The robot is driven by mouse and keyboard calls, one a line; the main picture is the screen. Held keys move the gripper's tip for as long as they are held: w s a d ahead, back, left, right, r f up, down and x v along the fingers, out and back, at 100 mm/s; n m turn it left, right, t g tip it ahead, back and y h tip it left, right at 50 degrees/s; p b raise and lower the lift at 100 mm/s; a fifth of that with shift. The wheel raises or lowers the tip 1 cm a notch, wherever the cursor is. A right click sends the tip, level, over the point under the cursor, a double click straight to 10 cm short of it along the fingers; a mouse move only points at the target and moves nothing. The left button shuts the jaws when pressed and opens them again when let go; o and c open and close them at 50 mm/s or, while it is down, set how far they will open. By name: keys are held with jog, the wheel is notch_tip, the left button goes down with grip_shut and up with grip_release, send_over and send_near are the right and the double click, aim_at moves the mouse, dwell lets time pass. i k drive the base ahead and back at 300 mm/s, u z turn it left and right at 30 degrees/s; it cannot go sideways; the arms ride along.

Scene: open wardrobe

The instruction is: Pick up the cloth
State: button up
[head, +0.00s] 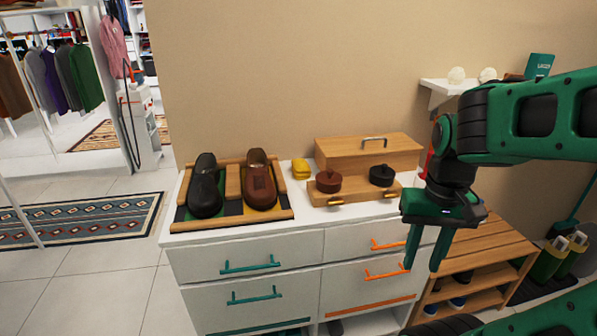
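A small yellow folded item that looks like the cloth (301,168) lies on the white cabinet top, between the brown shoe and the wooden box. It looks uncovered from this side. My gripper (421,267) points down at the right, in front of the cabinet's right end. Its two green fingers are apart with nothing between them. The gripper is well to the right of the cloth and apart from it.
A wooden tray (178,226) with a black shoe (204,188) and a brown shoe (259,180) is left of the cloth. A wooden box (345,158) with two round tins stands to its right. A slatted bench (490,245) stands right of the cabinet (300,250).

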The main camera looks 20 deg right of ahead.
aim_at(301, 170)
jog(key=z, duration=0.1)
jog(key=i, duration=1)
jog(key=u, duration=0.1)
